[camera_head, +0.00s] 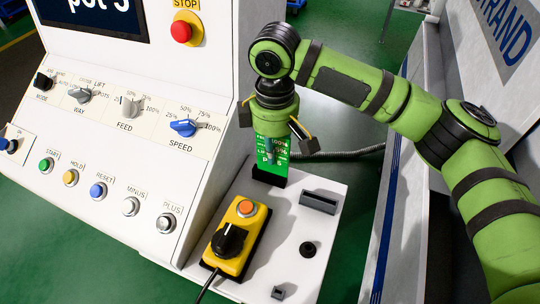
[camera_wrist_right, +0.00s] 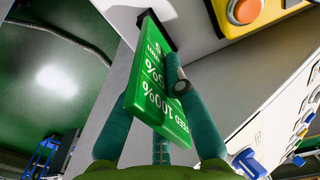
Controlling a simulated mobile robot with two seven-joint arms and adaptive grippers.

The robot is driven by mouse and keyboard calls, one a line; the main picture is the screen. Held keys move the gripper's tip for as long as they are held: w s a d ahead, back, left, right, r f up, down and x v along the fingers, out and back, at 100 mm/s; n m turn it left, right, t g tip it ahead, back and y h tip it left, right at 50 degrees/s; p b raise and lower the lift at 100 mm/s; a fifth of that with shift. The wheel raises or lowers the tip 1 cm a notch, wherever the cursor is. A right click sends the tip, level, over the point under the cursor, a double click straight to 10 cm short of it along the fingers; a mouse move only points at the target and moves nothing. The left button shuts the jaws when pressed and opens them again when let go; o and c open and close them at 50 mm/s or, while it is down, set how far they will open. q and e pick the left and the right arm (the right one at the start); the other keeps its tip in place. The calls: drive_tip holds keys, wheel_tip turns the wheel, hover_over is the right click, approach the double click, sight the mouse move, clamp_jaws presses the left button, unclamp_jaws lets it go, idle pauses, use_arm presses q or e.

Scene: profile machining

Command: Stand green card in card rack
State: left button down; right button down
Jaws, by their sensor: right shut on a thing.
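The green card (camera_head: 265,150) with white print hangs upright below my right gripper (camera_head: 272,140). In the right wrist view the fingers of my right gripper (camera_wrist_right: 158,90) are closed on the two sides of the green card (camera_wrist_right: 158,98). The card's lower end meets a dark slotted holder (camera_head: 268,178), which looks like the card rack, at the back left of the grey-white shelf. The holder also shows as a dark edge in the right wrist view (camera_wrist_right: 168,25). I cannot tell how deep the card sits in it. My left gripper is out of view.
A yellow box (camera_head: 240,240) with an orange button and black knob stands on the shelf (camera_head: 312,182). A grey slotted block (camera_head: 318,202) and a round black piece (camera_head: 308,249) are to its right. The sloped control panel (camera_head: 130,150) rises close on the left.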

drive_tip(key=s+d+r+b, duration=0.2)
drive_tip(key=s+d+r, duration=0.2)
drive_tip(key=s+r, duration=0.3)
drive_tip(key=w+d+f+p, duration=0.1)
drive_tip(key=d+f+p, duration=0.2)
drive_tip(key=d+p, duration=0.3)
drive_tip(key=shift+w+p, duration=0.25)
drive_tip(key=shift+p, duration=0.1)
drive_tip(key=shift+f+p, duration=0.45)
drive_tip(key=shift+f, duration=2.1)
